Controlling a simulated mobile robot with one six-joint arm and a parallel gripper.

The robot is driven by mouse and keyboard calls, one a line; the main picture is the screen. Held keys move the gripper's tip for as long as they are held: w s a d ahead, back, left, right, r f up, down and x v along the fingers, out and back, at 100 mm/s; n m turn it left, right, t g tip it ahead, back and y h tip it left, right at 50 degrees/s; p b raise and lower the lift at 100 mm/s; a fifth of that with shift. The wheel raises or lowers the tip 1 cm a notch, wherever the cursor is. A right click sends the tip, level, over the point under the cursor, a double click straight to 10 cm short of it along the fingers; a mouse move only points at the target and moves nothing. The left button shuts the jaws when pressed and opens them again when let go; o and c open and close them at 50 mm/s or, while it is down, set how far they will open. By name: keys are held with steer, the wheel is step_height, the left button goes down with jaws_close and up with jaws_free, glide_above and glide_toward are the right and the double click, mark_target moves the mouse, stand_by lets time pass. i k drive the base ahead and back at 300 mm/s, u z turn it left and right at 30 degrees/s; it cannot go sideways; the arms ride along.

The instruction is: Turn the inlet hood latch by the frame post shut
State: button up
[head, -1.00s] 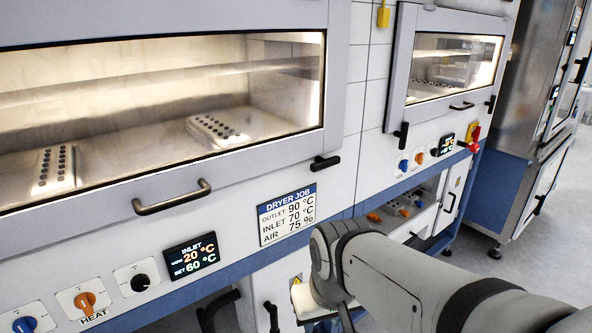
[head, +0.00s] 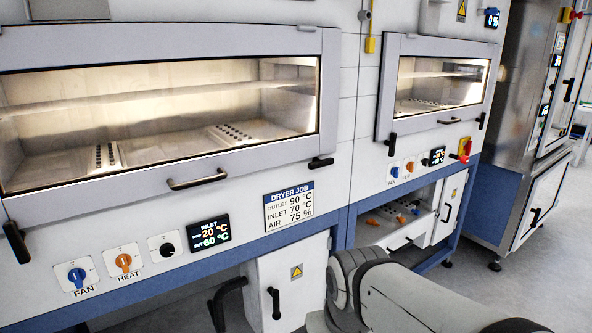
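The inlet hood (head: 160,188) is the large windowed hood at left, above the INLET display (head: 209,232). Its right-hand black latch (head: 320,163) is at the hood's lower right corner, beside the upright strip between the two hoods. This latch lies nearly level, pointing sideways. The hood's other latch (head: 15,243), at the lower left corner, hangs steeply down. The hood looks closed. My arm (head: 390,290) shows at the bottom, below and right of the level latch and apart from it. My gripper is out of view.
A bar handle (head: 198,180) sticks out from the inlet hood's lower edge. A second hood (head: 440,125) at right has steep latches (head: 391,144). Knobs (head: 78,275) line the panel below. A white cabinet (head: 297,280) stands under the dryer; grey floor is open at lower right.

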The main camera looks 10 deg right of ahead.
mark_target(317, 163)
steer(key=u, duration=0.15)
steer(key=i, duration=0.9)
steer(key=z, duration=0.05)
